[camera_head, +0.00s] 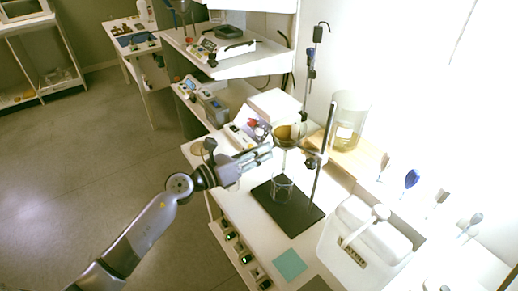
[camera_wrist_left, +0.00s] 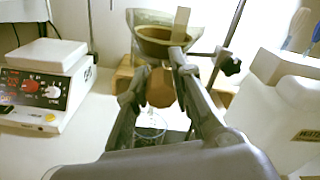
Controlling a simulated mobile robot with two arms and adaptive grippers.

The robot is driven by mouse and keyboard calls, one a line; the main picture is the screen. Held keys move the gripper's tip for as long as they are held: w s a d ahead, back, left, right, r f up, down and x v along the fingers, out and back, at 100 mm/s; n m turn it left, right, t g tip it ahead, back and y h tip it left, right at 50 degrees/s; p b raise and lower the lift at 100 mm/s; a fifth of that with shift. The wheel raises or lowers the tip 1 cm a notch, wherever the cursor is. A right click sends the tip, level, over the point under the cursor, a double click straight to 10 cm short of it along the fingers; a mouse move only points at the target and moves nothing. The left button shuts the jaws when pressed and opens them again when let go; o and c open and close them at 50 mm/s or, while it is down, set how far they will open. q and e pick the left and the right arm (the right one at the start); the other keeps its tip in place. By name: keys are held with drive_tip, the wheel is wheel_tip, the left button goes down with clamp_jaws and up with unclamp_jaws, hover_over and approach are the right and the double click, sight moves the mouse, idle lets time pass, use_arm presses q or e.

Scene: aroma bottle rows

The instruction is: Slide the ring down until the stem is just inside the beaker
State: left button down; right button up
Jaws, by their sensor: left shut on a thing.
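The funnel (camera_head: 287,133), lined with brown paper, sits in the ring on the stand's upright rod (camera_head: 325,150). A dark clamp (camera_head: 313,161) joins the ring to the rod; it also shows in the wrist view (camera_wrist_left: 229,64). The clear beaker (camera_head: 281,187) stands on the black base (camera_head: 302,216) below the funnel. The thin stem is faint, and I cannot tell where its tip is against the beaker's rim. My left gripper (camera_head: 268,151) is at the near side of the funnel, shut on the ring; the exact contact is hard to see. In the wrist view the funnel (camera_wrist_left: 160,38) is just beyond the fingers.
A white jug-like container (camera_head: 365,245) stands right of the base. A wooden block (camera_head: 368,160) carries a larger beaker (camera_head: 349,120) behind the rod. A teal square (camera_head: 290,264) lies in front.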

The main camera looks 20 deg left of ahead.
use_arm(q)
drive_tip(key=shift+f+b, duration=1.4)
drive_tip(key=shift+f, duration=0.9)
use_arm(e)
drive_tip(key=shift+f, duration=2)
use_arm(q)
drive_tip(key=c, duration=1.4)
unclamp_jaws()
use_arm(e)
drive_tip(key=shift+d, duration=0.1)
use_arm(q)
drive_tip(key=v, duration=1.2)
